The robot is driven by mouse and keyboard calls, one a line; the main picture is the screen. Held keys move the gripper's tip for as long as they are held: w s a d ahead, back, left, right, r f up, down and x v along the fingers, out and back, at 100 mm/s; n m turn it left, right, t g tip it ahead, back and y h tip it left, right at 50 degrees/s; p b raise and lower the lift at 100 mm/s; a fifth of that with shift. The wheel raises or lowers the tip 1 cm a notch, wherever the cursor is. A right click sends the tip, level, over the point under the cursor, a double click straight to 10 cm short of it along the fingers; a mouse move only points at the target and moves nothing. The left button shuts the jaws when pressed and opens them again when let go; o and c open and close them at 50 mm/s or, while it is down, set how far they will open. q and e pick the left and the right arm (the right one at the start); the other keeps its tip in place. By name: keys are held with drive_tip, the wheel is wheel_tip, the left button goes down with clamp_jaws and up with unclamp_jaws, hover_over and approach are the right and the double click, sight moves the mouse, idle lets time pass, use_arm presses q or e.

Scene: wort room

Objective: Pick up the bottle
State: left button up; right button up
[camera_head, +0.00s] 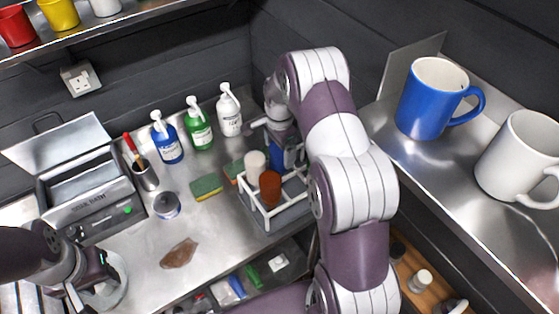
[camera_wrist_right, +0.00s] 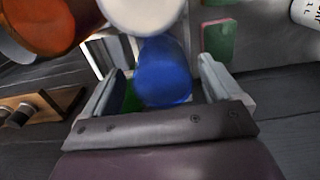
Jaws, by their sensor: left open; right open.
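A metal rack (camera_head: 266,222) on the steel counter holds a white bottle-like item (camera_head: 255,163), an orange-brown one (camera_head: 270,186) and a blue one (camera_head: 291,156). My right gripper (camera_head: 277,140) is at the back of the rack by the blue item, partly hidden by my arm. In the right wrist view, the blue item (camera_wrist_right: 163,72) is between the open fingers of my right gripper (camera_wrist_right: 160,75); contact is not clear. Blue (camera_head: 167,142), green (camera_head: 199,128) and white (camera_head: 229,114) pump bottles stand along the wall. My left gripper (camera_head: 88,287) is open at lower left.
A water bath (camera_head: 95,205) with a raised lid stands left. A metal cup (camera_head: 146,177), a tin (camera_head: 166,206), sponges (camera_head: 206,187) and a brown patch (camera_head: 179,253) are on the counter. A blue mug (camera_head: 425,103) and white mug (camera_head: 514,160) stand on the right shelf.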

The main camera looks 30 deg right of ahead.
drive_tip(key=shift+w+f, duration=0.1)
drive_tip(key=shift+w+d, duration=0.1)
drive_tip(key=shift+c, duration=0.9)
drive_tip(key=c, duration=1.4)
